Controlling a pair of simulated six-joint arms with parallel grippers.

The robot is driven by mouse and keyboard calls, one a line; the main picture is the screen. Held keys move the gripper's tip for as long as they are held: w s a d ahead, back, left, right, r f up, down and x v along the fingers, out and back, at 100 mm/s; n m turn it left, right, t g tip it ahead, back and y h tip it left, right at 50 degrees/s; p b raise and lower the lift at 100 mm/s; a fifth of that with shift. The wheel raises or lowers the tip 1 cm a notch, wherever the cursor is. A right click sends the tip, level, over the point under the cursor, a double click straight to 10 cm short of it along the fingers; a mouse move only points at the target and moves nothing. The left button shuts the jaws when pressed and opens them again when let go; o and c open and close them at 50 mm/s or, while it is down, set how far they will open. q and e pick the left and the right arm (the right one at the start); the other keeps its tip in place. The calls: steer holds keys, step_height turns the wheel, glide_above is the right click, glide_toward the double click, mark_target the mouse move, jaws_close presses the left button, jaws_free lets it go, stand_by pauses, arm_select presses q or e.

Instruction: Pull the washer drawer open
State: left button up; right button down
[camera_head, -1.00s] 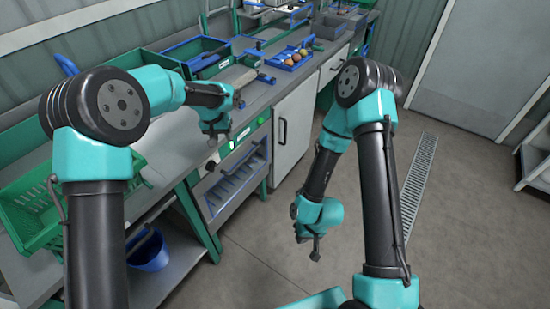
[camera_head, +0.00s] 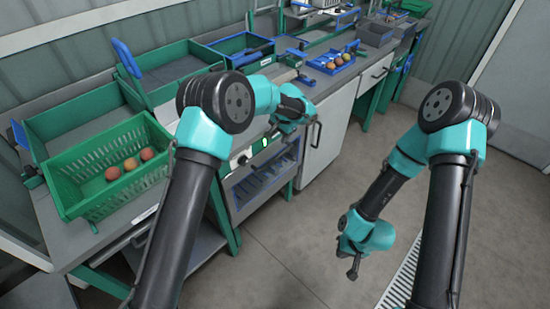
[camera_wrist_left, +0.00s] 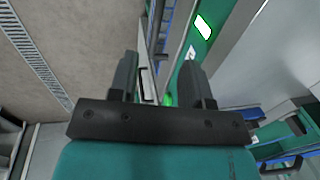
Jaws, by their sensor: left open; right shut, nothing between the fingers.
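The washer is built under the bench, with a green front panel (camera_head: 262,146) bearing a small lit screen. Below the panel is its drawer front (camera_head: 262,180), with a blue rack showing behind it; it looks shut. My left gripper (camera_head: 280,133) is in front of the panel's right end, near the bench edge. In the left wrist view its two dark fingers (camera_wrist_left: 157,82) are apart, with part of the washer front showing beyond them. Whether they touch a handle I cannot tell. My right gripper (camera_head: 353,267) is shut and empty, low over the floor.
A white cabinet door (camera_head: 325,135) with a dark handle is right of the washer. The floor in front is clear.

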mark_target(274, 159)
arm_select(q)
steer(key=f, duration=0.5)
steer(key=w+a+f, duration=0.1)
steer(key=f, duration=0.4)
steer(key=w+a+f, duration=0.1)
steer(key=f, duration=0.4)
steer(key=shift+a+f, duration=0.1)
steer(key=shift+f, duration=0.1)
jaws_close()
